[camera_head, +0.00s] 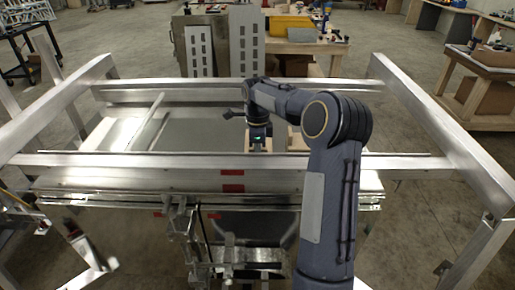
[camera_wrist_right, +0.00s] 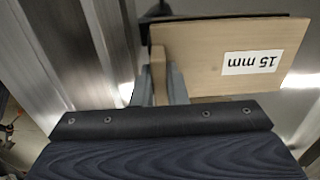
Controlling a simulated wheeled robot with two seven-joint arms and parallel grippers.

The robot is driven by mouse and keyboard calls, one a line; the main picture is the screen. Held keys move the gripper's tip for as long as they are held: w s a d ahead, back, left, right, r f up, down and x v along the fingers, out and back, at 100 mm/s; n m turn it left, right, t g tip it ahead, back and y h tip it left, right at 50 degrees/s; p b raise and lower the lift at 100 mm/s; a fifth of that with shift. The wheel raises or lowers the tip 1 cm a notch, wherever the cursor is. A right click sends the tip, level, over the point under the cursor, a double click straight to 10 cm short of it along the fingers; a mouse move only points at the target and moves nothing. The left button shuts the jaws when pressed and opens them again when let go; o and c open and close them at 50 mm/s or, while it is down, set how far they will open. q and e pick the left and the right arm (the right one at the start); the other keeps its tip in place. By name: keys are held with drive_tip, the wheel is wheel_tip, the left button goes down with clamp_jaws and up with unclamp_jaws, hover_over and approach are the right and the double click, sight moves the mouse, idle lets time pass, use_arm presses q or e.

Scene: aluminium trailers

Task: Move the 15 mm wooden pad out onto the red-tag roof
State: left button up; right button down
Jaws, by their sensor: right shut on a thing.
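The wooden pad (camera_wrist_right: 207,66) is a light tan board with a white "15 mm" label, upside down in the right wrist view. My right gripper (camera_wrist_right: 158,88) is shut on an upright wooden piece at the pad's left end. In the head view my right arm reaches over the front rail, and its gripper (camera_head: 259,143) is between the rails. Pale wood (camera_head: 280,137) shows beside it, partly hidden by my arm. My left gripper is not in view.
Aluminium rails (camera_head: 120,159) frame the trailer in front and behind, with sloping side beams (camera_head: 425,120). A metal bar (camera_head: 147,122) crosses the grey sheet at left. Brackets (camera_head: 190,235) hang below the front edge. A metal wall (camera_wrist_right: 65,50) stands close left of the right gripper.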

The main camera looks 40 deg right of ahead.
drive_tip(key=shift+f, duration=0.25)
drive_tip(key=shift+f, duration=0.2)
drive_tip(key=c, duration=1.7)
unclamp_jaws()
